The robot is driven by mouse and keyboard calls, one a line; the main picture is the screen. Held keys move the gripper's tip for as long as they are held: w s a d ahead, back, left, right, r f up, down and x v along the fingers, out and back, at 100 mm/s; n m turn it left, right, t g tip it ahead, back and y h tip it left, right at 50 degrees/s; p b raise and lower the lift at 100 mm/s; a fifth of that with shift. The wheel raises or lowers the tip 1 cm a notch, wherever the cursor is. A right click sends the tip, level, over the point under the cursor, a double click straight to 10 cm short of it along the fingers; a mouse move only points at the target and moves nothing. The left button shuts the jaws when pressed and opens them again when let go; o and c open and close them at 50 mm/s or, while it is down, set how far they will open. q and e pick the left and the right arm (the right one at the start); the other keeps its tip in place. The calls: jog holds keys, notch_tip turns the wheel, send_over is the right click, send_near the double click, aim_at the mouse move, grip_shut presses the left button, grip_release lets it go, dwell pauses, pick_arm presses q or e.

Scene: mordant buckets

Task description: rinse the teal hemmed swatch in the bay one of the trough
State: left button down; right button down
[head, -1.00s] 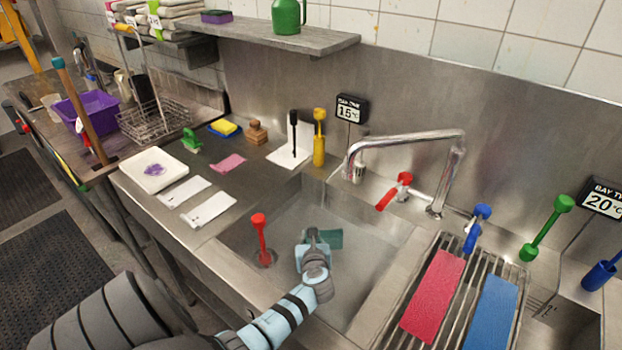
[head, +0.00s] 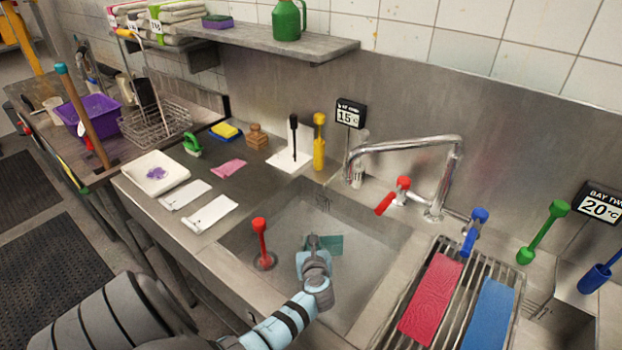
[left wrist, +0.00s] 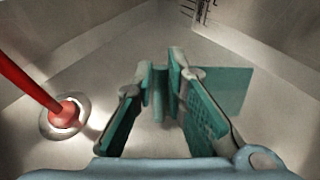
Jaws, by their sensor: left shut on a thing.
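The teal swatch (head: 333,245) is inside bay one (head: 362,244), the basin left of the draining rack. My left gripper (head: 314,243) reaches down into that basin, shut on the swatch. In the left wrist view, my left gripper's fingertips (left wrist: 162,75) pinch the swatch (left wrist: 222,90), and a flat part sticks out to the right. Its hem cannot be made out. A sign (head: 351,113) behind the basin reads 15 °C. How deep any water stands is unclear. My right gripper is not in view.
A red upright handle (head: 260,240) stands at the drain, left of my left gripper. The tap (head: 410,142) arches behind the basin. A red swatch (head: 431,298) and a blue swatch (head: 490,316) lie on the draining rack. White cards (head: 212,213) lie on the left counter.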

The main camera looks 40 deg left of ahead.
pick_arm(q)
jog(key=shift+w+a+f, duration=0.1)
jog(key=shift+w+a, duration=0.45)
jog(key=shift+a, duration=0.1)
jog(key=shift+s+d+p, duration=0.35)
jog(key=shift+s+d, duration=0.2)
jog(key=shift+d, duration=0.1)
jog(key=shift+w+a, duration=0.5)
jog(key=shift+a, duration=0.15)
jog(key=shift+s+d, duration=0.5)
jog(key=shift+d, duration=0.2)
jog(key=shift+w+a, duration=0.5)
jog(key=shift+a, duration=0.15)
jog(key=shift+p, duration=0.3)
notch_tip(320, 180, up, 6)
jog(key=p, duration=0.6)
jog(key=shift+r, duration=0.25)
notch_tip(320, 180, up, 7)
